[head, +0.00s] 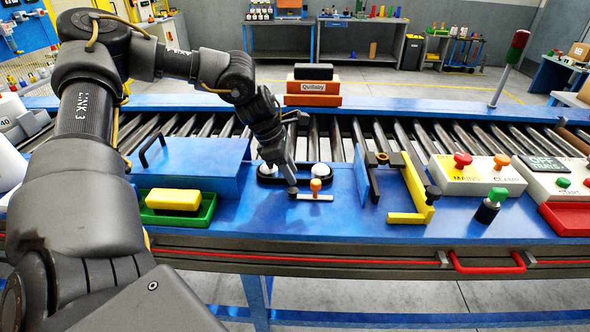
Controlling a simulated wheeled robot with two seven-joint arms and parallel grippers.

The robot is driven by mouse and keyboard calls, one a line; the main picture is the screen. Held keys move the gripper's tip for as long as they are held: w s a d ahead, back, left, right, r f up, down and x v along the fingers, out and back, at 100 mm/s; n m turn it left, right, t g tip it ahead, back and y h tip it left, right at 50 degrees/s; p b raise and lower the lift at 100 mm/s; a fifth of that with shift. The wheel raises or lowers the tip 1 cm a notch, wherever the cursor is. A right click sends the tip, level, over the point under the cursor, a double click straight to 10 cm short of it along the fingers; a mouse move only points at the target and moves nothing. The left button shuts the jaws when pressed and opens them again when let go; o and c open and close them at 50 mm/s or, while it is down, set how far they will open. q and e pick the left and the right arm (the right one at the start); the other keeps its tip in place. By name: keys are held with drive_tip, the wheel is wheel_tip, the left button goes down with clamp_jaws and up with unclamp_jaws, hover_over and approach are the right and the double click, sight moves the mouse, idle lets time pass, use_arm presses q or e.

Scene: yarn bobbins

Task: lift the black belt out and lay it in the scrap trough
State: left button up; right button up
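The black belt (268,180) lies as a loop around two white round pulleys (319,170) on the blue bench top, behind a small orange-knobbed lever (315,186) on a white plate. My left gripper (292,188) points down at the belt's front edge, just left of the orange knob. It covers part of the belt; its fingers show nearly edge-on, so I cannot tell whether they are apart or touch the belt. A red tray (568,222) at the right edge may be the scrap trough. My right gripper is not in view.
A green tray (207,212) with a yellow block (173,200) stands left. A blue cover with a black handle (152,150) is behind it. Right of the belt stand a blue upright plate, black and yellow brackets (408,218), a green-topped button and control boxes (470,180). Rollers run behind.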

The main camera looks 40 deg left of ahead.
use_arm(q)
drive_tip(key=shift+w+d+f, duration=0.1)
drive_tip(key=shift+d+f, duration=0.15)
drive_tip(key=shift+f, duration=0.45)
clamp_jaws()
drive_tip(key=shift+r, duration=0.1)
